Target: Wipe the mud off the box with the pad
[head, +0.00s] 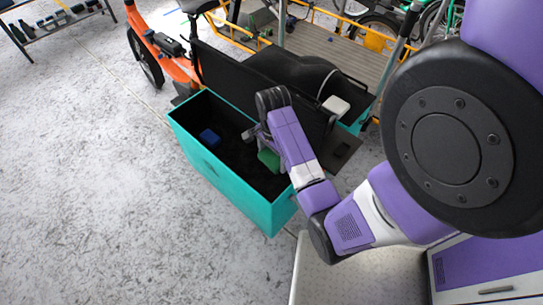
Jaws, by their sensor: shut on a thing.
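The box (222,182) is a teal cargo box with a dark inside, open at the top, in the middle of the head view. My gripper (263,148) reaches down into its right part and is shut on a green pad (268,160). The pad is inside the box outline, low near the right end. My forearm hides part of the pad and the box's right end. I cannot tell whether the pad touches the box. A small blue block (210,138) lies inside the box at the left. I cannot make out mud on the dark inside.
A black bench or seat (290,70) and a raised black panel (230,75) stand behind the box. An orange bike frame (165,55) is at the back left. A wooden cargo deck (330,50) is behind.

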